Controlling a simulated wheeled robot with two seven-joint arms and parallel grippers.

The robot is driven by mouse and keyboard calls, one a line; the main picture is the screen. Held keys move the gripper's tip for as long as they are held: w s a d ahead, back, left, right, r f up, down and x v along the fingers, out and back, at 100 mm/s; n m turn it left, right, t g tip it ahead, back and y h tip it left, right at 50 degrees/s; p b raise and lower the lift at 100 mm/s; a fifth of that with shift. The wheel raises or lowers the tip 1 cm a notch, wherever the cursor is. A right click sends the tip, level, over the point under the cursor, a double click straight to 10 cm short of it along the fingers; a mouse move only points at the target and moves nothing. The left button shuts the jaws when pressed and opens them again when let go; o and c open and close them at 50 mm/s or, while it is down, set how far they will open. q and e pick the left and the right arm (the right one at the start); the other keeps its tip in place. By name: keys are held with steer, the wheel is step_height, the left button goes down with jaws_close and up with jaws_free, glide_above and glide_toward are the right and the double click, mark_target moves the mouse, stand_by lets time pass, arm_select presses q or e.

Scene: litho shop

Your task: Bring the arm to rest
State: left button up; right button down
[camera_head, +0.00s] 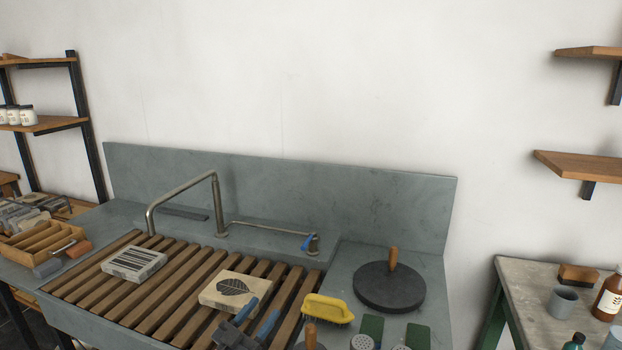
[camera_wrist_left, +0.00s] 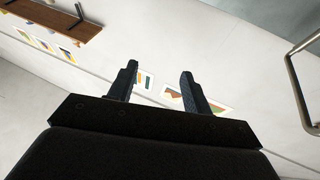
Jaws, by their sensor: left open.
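My left gripper (camera_head: 260,311) shows at the bottom of the head view, in front of the slatted sink rack (camera_head: 180,290). Its two fingers are apart. In the left wrist view the gripper (camera_wrist_left: 158,72) is open with nothing between its fingers, and a white wall with pictures lies beyond it. A stone block with a leaf print (camera_head: 235,289) appears just behind the gripper in the head view; I cannot tell the gap between them. My right gripper is not in view.
A striped stone block (camera_head: 134,262) lies on the rack. A bent metal tap (camera_head: 184,197) rises behind it. A yellow brush (camera_head: 328,308) and a dark disc with a wooden handle (camera_head: 389,287) are to the right. A wooden tray (camera_head: 42,240) is at left, a side table (camera_head: 525,300) at right.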

arm_select(q)
steer(key=s+a+f+n+g+y, duration=0.5)
steer(key=s+a+f+n+y, duration=0.55)
steer(key=f+y, duration=0.45)
steer(key=s+f+m+g+h, duration=0.15)
steer(key=s+f+g, duration=0.35)
steer(key=s, duration=0.6)
steer(key=s+f+m+g+h, duration=0.1)
steer(key=s+f+m+g, duration=0.25)
steer(key=s, duration=0.75)
steer(key=s+d+f+g, duration=0.1)
steer(key=d+f, duration=0.2)
steer(key=f, duration=1.1)
steer(key=s+d+f+g, duration=0.2)
steer(key=d+f, duration=0.1)
steer(key=f, duration=1.1)
steer(key=shift+s+f, duration=0.15)
steer(key=shift+f, duration=0.2)
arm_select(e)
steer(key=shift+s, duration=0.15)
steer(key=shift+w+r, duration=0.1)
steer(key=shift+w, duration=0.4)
